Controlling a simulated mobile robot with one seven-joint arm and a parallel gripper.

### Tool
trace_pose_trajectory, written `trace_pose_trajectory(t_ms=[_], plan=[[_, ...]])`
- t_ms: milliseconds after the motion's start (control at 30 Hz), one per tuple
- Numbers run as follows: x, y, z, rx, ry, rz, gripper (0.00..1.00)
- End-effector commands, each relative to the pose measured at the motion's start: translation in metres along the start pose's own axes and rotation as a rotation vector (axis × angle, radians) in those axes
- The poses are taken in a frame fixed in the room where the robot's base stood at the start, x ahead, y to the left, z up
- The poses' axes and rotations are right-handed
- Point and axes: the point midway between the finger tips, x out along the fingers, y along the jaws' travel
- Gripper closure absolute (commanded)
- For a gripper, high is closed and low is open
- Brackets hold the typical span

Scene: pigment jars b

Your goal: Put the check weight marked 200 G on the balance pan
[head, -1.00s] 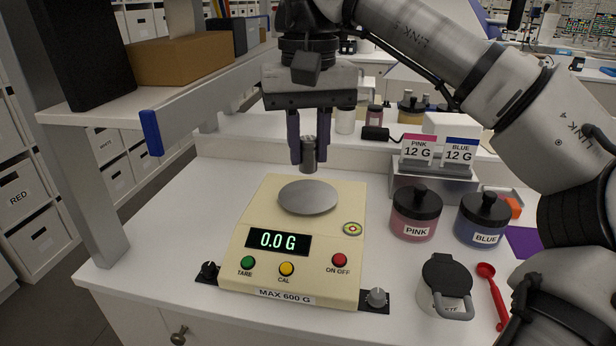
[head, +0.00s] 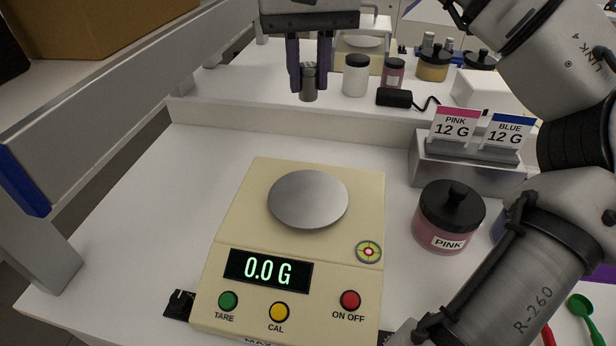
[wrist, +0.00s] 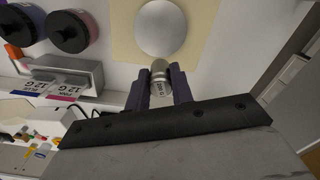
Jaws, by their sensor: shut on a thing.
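My gripper (head: 309,84) is shut on a small grey metal check weight (head: 309,88). The weight hangs upright between the dark fingers, above and behind the balance in the head view. In the wrist view the weight (wrist: 159,76) shows a small label that seems to read 200 G, partly hard to make out. The cream balance (head: 230,235) stands on the white bench. Its round grey pan (head: 308,198) is empty, and its display (head: 268,270) reads 0.0 G. In the wrist view the pan (wrist: 160,27) lies just beyond the weight, apart from it.
A pink jar (head: 448,220) and a metal card holder (head: 470,170) stand right of the balance. A shelf with a blue end (head: 22,180) juts in at left. Behind, a raised ledge carries a white jar (head: 356,76) and a black adapter (head: 394,97). My arm covers the right side.

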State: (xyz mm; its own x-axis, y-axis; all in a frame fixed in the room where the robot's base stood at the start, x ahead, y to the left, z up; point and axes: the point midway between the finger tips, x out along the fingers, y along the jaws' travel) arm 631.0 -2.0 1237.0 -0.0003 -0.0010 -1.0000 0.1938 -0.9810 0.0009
Motion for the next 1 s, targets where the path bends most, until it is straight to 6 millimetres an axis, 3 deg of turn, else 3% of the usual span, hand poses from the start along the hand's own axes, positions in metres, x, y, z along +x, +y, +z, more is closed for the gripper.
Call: trace_pose_trajectory(t_ms=[500, 867, 1000], plan=[[0.124, 0.0, 0.001, -0.002, -0.003, 0.0, 1.0], [0.158, 0.0, 0.001, -0.001, -0.001, -0.001, 1.0], [0.18, -0.001, 0.001, -0.001, -0.002, -0.001, 1.0]])
